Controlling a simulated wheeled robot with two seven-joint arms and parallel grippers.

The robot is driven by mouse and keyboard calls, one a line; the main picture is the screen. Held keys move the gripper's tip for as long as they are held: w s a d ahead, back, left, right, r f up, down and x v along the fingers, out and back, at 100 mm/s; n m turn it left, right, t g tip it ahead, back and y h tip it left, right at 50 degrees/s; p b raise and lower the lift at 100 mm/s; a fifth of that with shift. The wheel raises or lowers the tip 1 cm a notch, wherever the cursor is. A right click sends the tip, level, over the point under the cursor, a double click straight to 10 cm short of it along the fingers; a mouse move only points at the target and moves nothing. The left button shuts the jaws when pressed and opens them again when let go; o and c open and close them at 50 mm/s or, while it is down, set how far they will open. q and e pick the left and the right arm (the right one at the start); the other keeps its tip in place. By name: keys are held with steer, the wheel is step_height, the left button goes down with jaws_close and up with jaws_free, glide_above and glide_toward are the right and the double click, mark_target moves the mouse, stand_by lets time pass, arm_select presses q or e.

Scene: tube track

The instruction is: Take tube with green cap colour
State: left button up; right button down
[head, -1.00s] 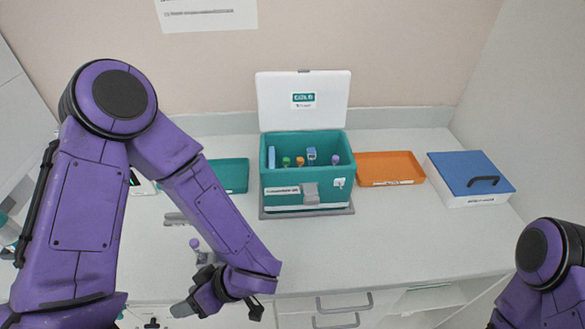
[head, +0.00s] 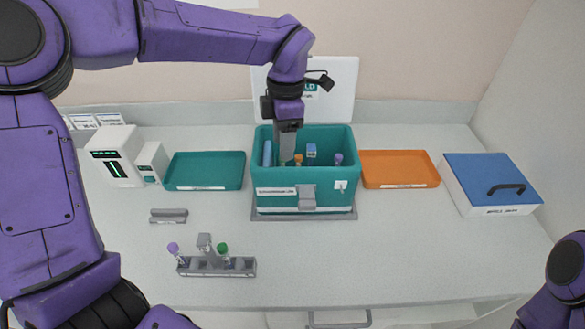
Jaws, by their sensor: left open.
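The teal cool box (head: 330,182) stands open at the back middle with its white lid up. Inside it are an orange-capped tube (head: 298,159), a purple-capped tube (head: 338,158) and a blue-and-white item (head: 311,151). My left gripper (head: 287,157) is open, pointing down into the left part of the box, where it hides whatever is directly behind it. I cannot tell whether its fingers surround a tube. My right gripper is out of view.
A teal tray (head: 205,171) lies left of the box and an orange tray (head: 400,169) right of it. A blue-lidded white box (head: 488,181) is at far right. White devices (head: 115,158) stand at back left. The front right counter is clear.

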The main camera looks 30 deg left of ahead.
arm_select(q)
steer(key=t, duration=0.1)
glide_above(283, 164)
steer(key=a, duration=0.2)
step_height(283, 164, down, 4)
steer(key=f, duration=0.3)
steer(key=d+f+p, duration=0.1)
steer(key=f, duration=0.1)
steer(key=f+p, duration=0.1)
steer(key=f, duration=0.2)
steer(key=shift+w+d+f, duration=0.3)
steer(key=shift+w, duration=0.1)
steer(key=shift+s+f, duration=0.1)
steer(key=shift+f, duration=0.25)
steer(key=c, duration=0.9)
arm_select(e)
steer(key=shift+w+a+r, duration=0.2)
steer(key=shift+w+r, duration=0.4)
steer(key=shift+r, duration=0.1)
